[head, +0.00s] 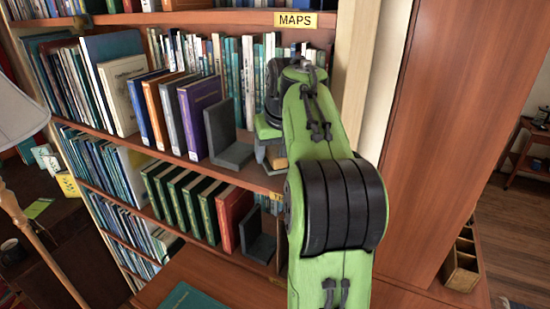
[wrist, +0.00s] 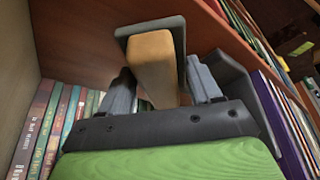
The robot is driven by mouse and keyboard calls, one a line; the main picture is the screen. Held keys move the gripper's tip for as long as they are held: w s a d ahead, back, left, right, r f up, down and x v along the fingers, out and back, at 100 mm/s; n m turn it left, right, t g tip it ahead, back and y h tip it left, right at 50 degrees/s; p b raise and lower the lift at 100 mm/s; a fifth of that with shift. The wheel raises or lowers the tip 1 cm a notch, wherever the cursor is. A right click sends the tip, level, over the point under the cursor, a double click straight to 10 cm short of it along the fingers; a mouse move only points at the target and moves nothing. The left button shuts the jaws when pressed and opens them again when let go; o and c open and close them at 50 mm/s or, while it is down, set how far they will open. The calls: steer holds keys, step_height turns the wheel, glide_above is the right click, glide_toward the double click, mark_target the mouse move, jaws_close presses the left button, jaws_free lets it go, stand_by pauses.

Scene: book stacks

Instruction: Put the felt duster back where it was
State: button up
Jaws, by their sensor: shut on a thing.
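The felt duster has a tan wooden block (wrist: 153,62) and a dark grey felt pad (wrist: 170,24). My gripper (wrist: 160,82) is shut on the wooden block, one finger on each side. In the wrist view the felt faces the brown shelf board (wrist: 75,40); I cannot tell whether it touches. In the head view my gripper (head: 268,150) is at the right end of the shelf under the MAPS sign (head: 296,20). A bit of the tan block (head: 277,158) shows there; my arm hides the rest.
A grey bookend (head: 226,140) stands just left of my gripper, against a purple book (head: 202,108). It also shows in the wrist view (wrist: 228,82). A row of thin books (head: 243,72) stands behind. The cabinet's upright post (head: 356,70) is close on the right.

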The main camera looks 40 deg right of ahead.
steer(key=f, duration=0.2)
steer(key=shift+s+a+f, duration=0.1)
steer(key=shift+s+f, duration=0.15)
steer(key=shift+f, duration=0.1)
